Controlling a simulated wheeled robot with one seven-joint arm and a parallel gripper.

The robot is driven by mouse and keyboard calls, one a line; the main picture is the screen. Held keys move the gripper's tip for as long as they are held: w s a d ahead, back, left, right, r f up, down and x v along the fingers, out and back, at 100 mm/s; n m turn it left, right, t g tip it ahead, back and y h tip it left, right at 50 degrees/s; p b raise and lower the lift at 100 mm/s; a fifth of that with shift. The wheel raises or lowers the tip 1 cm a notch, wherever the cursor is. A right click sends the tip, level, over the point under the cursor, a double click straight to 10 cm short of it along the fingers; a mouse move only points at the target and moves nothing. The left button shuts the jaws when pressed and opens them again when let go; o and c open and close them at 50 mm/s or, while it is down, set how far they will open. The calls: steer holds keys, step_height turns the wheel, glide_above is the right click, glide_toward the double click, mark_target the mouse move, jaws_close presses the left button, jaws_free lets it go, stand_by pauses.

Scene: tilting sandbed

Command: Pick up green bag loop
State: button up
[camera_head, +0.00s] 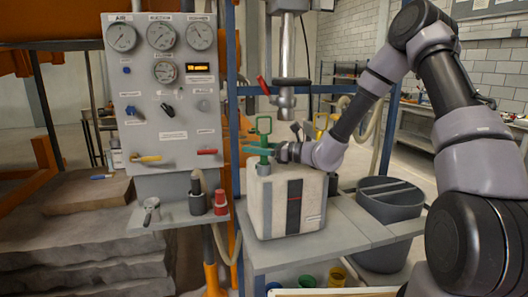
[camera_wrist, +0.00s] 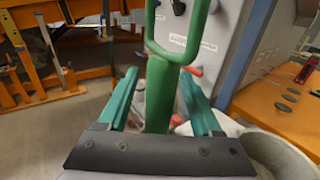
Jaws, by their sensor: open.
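The green bag loop (camera_head: 264,127) stands upright on top of the pale, boxy bag (camera_head: 262,212), which has dark stripes and sits on the grey bench. In the wrist view the loop (camera_wrist: 198,35) rises from a thick green stem (camera_wrist: 159,95). My gripper (camera_head: 262,146) has come in from the right, level with the loop's lower part. In the wrist view its teal fingers (camera_wrist: 158,76) are open, one on each side of the stem. A gap shows between the stem and the fingers, mainly at their bases.
A grey gauge panel (camera_head: 160,100) stands to the left, with a small shelf holding a red item (camera_head: 221,202). A metal nozzle (camera_head: 286,98) hangs just above and right of the loop. A dark bin (camera_head: 390,211) stands at right. Small coloured cups are below the bench front.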

jaws_close()
steer(key=shift+r, duration=0.15)
steer(key=shift+r, duration=0.3)
steer(key=r+v, duration=0.2)
steer(key=v, duration=1.6)
steer(key=shift+r, duration=0.35)
